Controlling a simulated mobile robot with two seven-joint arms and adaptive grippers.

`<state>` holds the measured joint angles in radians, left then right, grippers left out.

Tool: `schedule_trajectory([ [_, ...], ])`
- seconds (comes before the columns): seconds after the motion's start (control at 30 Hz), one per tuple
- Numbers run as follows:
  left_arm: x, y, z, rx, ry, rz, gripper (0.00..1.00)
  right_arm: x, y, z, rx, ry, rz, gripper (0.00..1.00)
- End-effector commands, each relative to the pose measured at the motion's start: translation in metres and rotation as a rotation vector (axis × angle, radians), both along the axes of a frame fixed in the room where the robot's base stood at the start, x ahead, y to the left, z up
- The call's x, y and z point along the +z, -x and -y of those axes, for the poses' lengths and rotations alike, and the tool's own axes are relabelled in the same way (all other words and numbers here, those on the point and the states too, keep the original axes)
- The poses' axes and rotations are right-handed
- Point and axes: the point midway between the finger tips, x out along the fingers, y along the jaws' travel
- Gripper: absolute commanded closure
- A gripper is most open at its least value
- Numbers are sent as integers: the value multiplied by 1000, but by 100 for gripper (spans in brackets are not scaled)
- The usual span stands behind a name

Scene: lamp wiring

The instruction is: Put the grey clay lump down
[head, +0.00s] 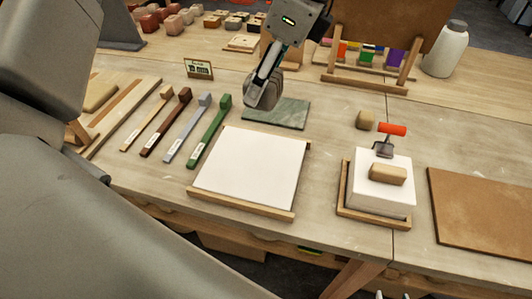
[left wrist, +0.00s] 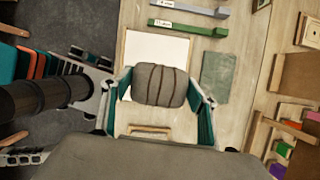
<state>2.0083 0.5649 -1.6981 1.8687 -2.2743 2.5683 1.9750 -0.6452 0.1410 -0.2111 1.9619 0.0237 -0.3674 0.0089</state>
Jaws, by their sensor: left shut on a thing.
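The grey clay lump (head: 266,92) is a rounded block with dark grooves across it. My left gripper (left wrist: 160,88) is shut on it, one teal finger on each side. The lump also shows in the left wrist view (left wrist: 153,84), where it hides part of the white board (head: 250,166). In the head view it appears in front of the back left part of the green slab (head: 287,116); it looks held up in the air. Only the tips of my right gripper (head: 391,296) show at the bottom edge, so its opening is unclear.
Several labelled sticks (head: 209,132) lie left of the white board. A white block (head: 395,200) on a wooden tray carries a small tan piece and a red-handled tool (head: 391,130). A brown board (head: 485,212) lies at right. A wooden stand (head: 366,84) and white jar (head: 446,50) stand behind.

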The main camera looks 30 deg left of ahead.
Motion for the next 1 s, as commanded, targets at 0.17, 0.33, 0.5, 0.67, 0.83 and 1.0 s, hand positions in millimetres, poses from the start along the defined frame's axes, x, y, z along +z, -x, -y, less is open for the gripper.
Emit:
schedule_trajectory([
  [0.17,-3,6,-2,60,0,-1,85,1,2,-1,1,-2,-6,60],
  [0.33,-33,7,-2,65,0,-6,85,0,4,-2,2,-2,-9,60],
  [0.5,-72,7,-3,65,0,-7,85,3,5,-2,1,-3,-10,60],
  [0.67,-109,7,-3,65,0,-6,85,8,4,-2,0,-3,-8,60],
  [0.83,-143,7,-2,64,1,-4,85,14,2,-2,0,-4,-3,60],
  [1.0,-159,6,-2,65,1,1,85,16,1,-1,-1,-3,-1,60],
])
